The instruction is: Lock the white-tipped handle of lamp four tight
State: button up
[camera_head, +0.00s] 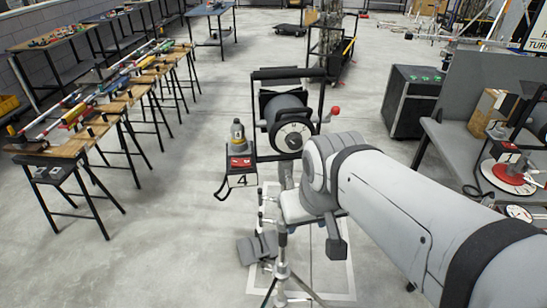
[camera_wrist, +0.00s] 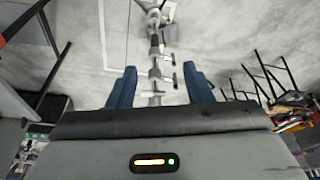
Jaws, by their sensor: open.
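Lamp four (camera_head: 287,122) is a dark round lamp head with a dial, on an upright stand, with a tag marked 4 (camera_head: 241,181) at its left. Small side handles (camera_head: 262,198) stick out left from the stand's column, below the lamp. In the wrist view, the stand column (camera_wrist: 155,46) runs up the middle, with T-shaped handles (camera_wrist: 169,80) on its right side. I cannot tell which handle has the white tip. My gripper (camera_wrist: 160,69) is open, its blue fingers apart on either side of the column's line. In the head view my arm hides most of it.
Trestle tables (camera_head: 60,155) with coloured bars stand at the left. A black case (camera_head: 413,100) and a grey bench (camera_head: 462,145) stand at the right. Grey bags (camera_head: 257,247) lie at the stand's foot. A red knob (camera_head: 335,110) sticks out by the lamp.

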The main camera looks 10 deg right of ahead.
aim_at(288, 179)
jog(key=z, duration=0.1)
jog(key=k, duration=0.15)
jog(key=z, duration=3.05)
jog(key=i, duration=0.65)
jog(key=u, duration=2.7)
